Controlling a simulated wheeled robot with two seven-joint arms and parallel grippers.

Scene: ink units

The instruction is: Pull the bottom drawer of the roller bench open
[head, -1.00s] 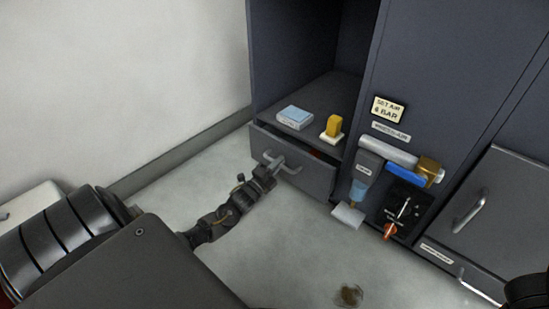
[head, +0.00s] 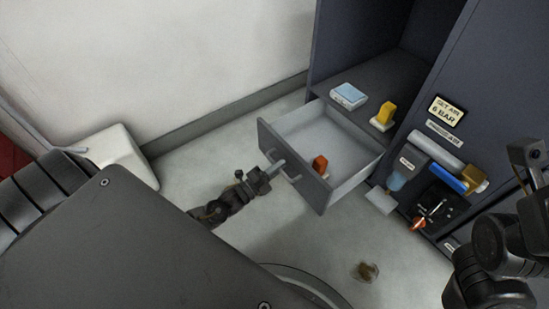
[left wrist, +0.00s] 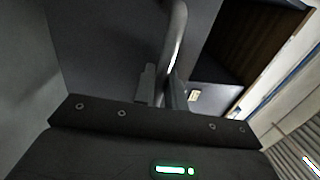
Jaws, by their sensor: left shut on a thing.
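The bottom drawer (head: 315,192) of the roller bench (head: 330,50) stands well out of the cabinet, its pale inside showing. An orange-red object (head: 320,164) lies in it, towards the front. My left gripper (head: 271,174) is shut on the drawer's bar handle (head: 283,163), in front of the drawer. In the left wrist view the handle (left wrist: 179,40) runs up from between the fingers, with the dark drawer front (left wrist: 95,40) behind it. Part of my right arm (head: 490,250) shows at the right edge; its jaw state is unclear.
A light-blue box (head: 348,95) and a yellow block (head: 384,115) on a pale base sit on the shelf above the drawer. Right of it are a red knob (head: 418,223) and a "6 BAR" sign (head: 446,111). A brown patch (head: 366,271) marks the otherwise clear floor.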

